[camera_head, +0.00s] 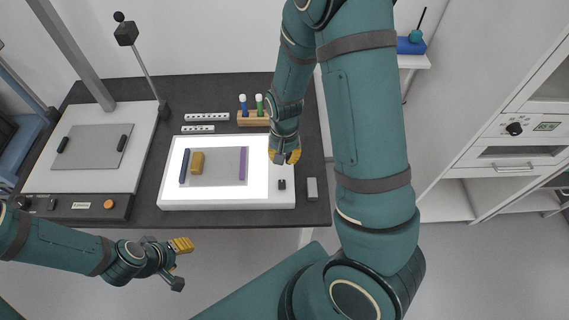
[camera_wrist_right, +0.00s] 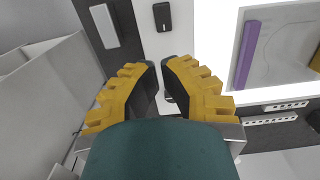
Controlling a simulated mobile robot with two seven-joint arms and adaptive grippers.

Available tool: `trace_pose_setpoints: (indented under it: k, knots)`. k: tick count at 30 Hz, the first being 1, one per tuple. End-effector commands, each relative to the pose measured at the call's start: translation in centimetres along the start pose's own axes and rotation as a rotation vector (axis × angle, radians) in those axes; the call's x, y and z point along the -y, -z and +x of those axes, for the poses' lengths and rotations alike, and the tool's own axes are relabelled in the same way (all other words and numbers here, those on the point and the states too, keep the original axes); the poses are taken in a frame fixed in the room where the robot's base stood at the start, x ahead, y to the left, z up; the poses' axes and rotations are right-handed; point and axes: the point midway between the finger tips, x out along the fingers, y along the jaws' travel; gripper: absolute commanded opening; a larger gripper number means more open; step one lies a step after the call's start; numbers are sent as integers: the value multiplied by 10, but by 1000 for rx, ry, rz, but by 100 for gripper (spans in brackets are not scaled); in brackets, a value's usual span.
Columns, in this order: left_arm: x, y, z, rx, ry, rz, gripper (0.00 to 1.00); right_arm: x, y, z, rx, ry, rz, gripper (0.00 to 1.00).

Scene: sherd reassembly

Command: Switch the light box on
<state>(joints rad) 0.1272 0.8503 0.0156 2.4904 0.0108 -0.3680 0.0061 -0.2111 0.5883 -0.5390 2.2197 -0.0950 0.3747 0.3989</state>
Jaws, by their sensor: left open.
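The light box (camera_head: 230,203) lies on the dark table, and its panel glows bright white. A small black switch (camera_head: 282,184) sits on its right-hand border; it also shows in the right wrist view (camera_wrist_right: 162,16). My right gripper (camera_head: 284,157) is above the box's right side, a little behind the switch. In the right wrist view its yellow-padded fingers (camera_wrist_right: 158,68) stand slightly apart with nothing between them, and the switch is beyond the tips. My left gripper (camera_head: 181,265) is open and empty in front of the table's front edge.
On the panel lie a grey sheet (camera_head: 220,179), a yellow-brown block (camera_head: 197,163), a dark blue bar (camera_head: 184,166) and a purple bar (camera_head: 243,164). A pen holder (camera_head: 252,119) stands behind. A grey block (camera_head: 312,188) lies right; a camera stand (camera_head: 95,180) stands left.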

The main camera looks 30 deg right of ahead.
Motion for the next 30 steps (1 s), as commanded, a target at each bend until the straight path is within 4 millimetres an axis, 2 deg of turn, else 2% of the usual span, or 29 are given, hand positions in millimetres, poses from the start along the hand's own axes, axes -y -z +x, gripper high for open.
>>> trace_pose_setpoints:
  k: [1, 6, 12, 17, 30]
  knots:
    - [-1, 1, -4, -2, 0, -1, 47, 1, 2, -14, -4, 2, 0, 0]
    - [-4, 4, -10, -9, 1, -3, 47, 1, 7, -46, -3, 2, 1, 0]
    - [-5, 6, -14, -14, 2, -4, 47, 0, 10, -68, -1, 0, 1, 0]
    - [-5, 7, -14, -15, 2, -5, 47, 0, 10, -74, 0, -1, 1, 0]
    - [-5, 7, -14, -14, 2, -4, 47, 0, 10, -74, 1, -1, 1, 0]
